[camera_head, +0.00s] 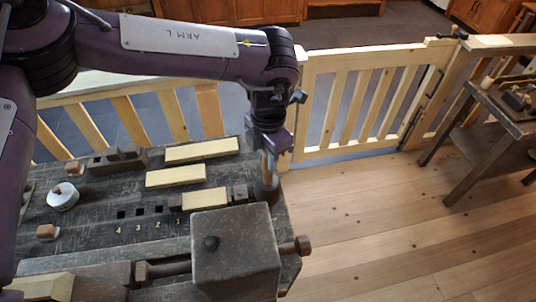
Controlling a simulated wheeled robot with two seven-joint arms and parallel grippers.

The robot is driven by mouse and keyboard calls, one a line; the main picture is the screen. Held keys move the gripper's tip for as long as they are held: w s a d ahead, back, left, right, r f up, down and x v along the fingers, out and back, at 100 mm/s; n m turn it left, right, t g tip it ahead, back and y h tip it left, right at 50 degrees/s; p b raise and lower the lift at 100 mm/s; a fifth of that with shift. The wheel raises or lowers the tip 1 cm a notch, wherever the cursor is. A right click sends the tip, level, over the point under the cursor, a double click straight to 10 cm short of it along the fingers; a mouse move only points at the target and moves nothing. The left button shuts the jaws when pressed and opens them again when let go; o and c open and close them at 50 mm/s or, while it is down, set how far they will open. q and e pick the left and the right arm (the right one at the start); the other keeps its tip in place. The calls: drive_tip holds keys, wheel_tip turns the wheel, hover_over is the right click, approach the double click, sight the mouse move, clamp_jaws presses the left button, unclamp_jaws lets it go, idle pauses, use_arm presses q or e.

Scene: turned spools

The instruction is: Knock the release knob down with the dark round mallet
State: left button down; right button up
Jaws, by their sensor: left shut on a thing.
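My left gripper (270,153) points down at the right end of a dark workbench (100,225). It is shut on the pale handle of the dark round mallet (266,190), whose head hangs below the fingers. The mallet is behind a big grey-brown block (236,255) at the bench's near right end; whether it touches the bench is unclear. My right gripper is out of view.
Pale wood strips (176,177) and a round white tin (62,196) lie on the bench. A brown peg (302,245) sticks out of the block's right side. Numbered square holes run along the bench.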

use_arm(q)
wheel_tip(320, 180, down, 4)
drive_tip(key=b, duration=0.2)
drive_tip(key=shift+b, duration=0.3)
wheel_tip(320, 180, up, 3)
drive_tip(key=shift+p, duration=1.25)
drive_tip(key=shift+r, duration=0.2)
drive_tip(key=shift+f, duration=0.1)
